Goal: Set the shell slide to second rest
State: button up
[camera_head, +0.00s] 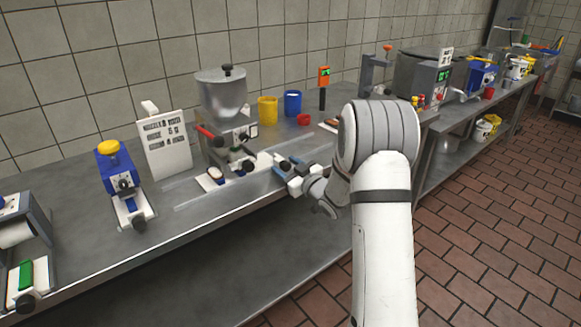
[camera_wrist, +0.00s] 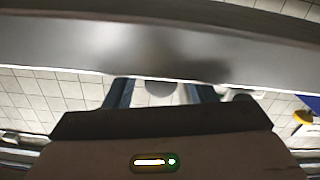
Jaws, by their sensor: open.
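A filling machine with a steel hopper (camera_head: 222,92) stands on the counter against the wall. Below it, a low slide with a small white carriage (camera_head: 207,184) lies along a pale track; a small brown piece sits on the carriage. This looks like the shell slide, but its rest marks are too small to make out. My gripper (camera_head: 279,167) is open and empty at the counter's front edge, right of the carriage and apart from it. In the wrist view its two blue fingers (camera_wrist: 163,94) are spread, with a grey round knob (camera_wrist: 160,87) showing between them, its distance unclear.
A sign (camera_head: 165,145) and a blue device with a yellow knob (camera_head: 115,165) stand left of the machine. The counter's front edge (camera_head: 170,247) is mostly clear.

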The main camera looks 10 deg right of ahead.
jog(key=shift+s, duration=0.1)
jog(key=v, duration=0.7)
jog(key=shift+s+d, duration=0.2)
jog(key=shift+s, duration=0.05)
jog(key=s+d+r+m+g+h+p, duration=0.1)
jog(key=s+r+m+g+h+p, duration=0.35)
jog(key=s+r+h, duration=0.4)
jog(key=s+a+r+m+g+p, duration=0.1)
jog(key=s+a+g, duration=0.1)
jog(key=s, duration=0.6)
jog(key=s+a+r+g+p, duration=0.2)
jog(key=s+g, duration=0.2)
jog(key=s, duration=0.5)
jog(key=s+a+r+m+g+p, duration=0.1)
jog(key=s+a+r+g, duration=0.1)
jog(key=s, duration=0.7)
jog(key=shift+m+g+y+p, duration=0.35)
jog(key=shift+g+y, duration=0.1)
jog(key=shift+g, duration=0.2)
